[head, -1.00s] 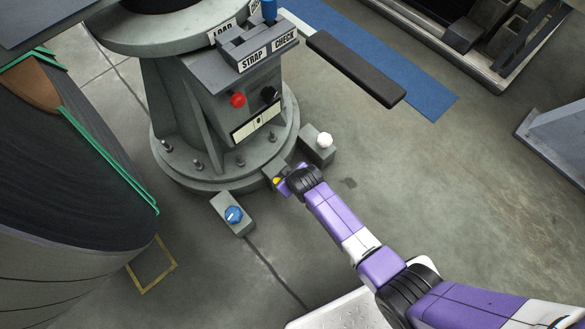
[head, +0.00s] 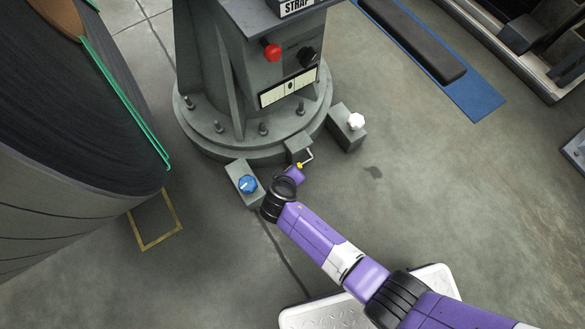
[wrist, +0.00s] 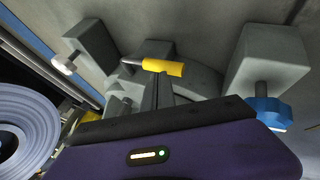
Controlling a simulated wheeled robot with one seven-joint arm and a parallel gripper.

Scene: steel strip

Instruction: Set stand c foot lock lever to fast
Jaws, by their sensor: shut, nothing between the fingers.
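The foot lock lever is a bent metal rod with a yellow grip (head: 299,166), on a small grey block (head: 298,146) at the stand's round foot. In the wrist view the yellow grip (wrist: 163,67) lies crosswise, its metal rod running left. My gripper (head: 297,170) is shut and empty, its tips close at the yellow grip. In the wrist view the closed fingers (wrist: 160,88) point at the grip from below; I cannot tell whether they touch it. No fast marking is legible.
A block with a blue knob (head: 248,184) stands left of the lever, and one with a white knob (head: 356,121) stands right. The stand's panel has a red button (head: 271,52) and a black knob (head: 309,57). A large dark coil (head: 60,130) fills the left.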

